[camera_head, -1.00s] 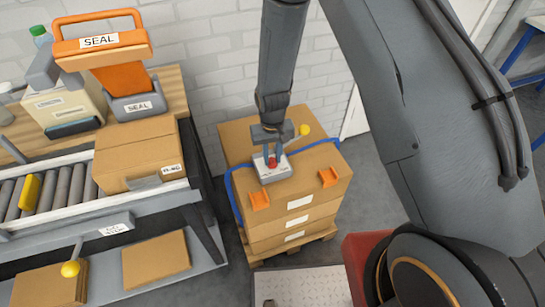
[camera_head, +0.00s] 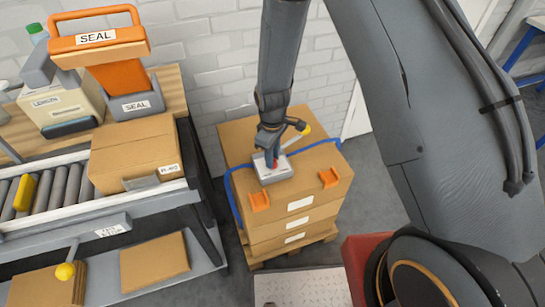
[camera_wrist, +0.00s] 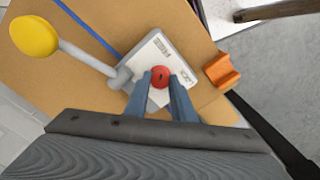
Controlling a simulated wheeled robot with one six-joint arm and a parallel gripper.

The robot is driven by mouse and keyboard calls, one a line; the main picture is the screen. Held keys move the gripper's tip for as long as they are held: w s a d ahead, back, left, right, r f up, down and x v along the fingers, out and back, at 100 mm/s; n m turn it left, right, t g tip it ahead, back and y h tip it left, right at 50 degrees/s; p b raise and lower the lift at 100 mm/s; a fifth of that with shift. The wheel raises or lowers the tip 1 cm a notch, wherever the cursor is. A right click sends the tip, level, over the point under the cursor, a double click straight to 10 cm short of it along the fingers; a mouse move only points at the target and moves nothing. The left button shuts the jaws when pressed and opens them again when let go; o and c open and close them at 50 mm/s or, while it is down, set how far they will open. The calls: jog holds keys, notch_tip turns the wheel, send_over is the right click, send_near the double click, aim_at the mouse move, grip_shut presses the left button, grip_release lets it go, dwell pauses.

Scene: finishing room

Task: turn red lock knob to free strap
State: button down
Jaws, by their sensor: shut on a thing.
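The red lock knob (camera_wrist: 160,76) sits on a pale lock plate (camera_wrist: 155,47) on top of the stacked cartons. My gripper (camera_wrist: 161,80) points down and is shut on the knob, one finger on each side. In the head view the red knob (camera_head: 276,164) shows only as a small patch beside the fingers, on the lock box (camera_head: 272,174). The blue strap (camera_head: 318,144) runs over the carton top and down its left side. A lever with a yellow ball (camera_wrist: 34,36) stands beside the lock plate.
Orange corner pieces (camera_head: 329,178) sit on the carton's front edge. The carton stack (camera_head: 294,222) stands on a pallet by the brick wall. A roller bench (camera_head: 60,205) with a carton (camera_head: 137,152) and an orange sealer (camera_head: 123,72) is at the left.

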jog(key=c, duration=2.5)
grip_release()
jog(key=shift+n, duration=0.5)
jog(key=shift+c, duration=0.2)
grip_shut()
jog(key=o, duration=1.1)
grip_release()
jog(key=shift+c, duration=0.2)
notch_tip(320, 180, up, 7)
jog(key=shift+f+b, duration=0.1)
jog(key=shift+b, duration=0.5)
jog(key=shift+r, duration=0.55)
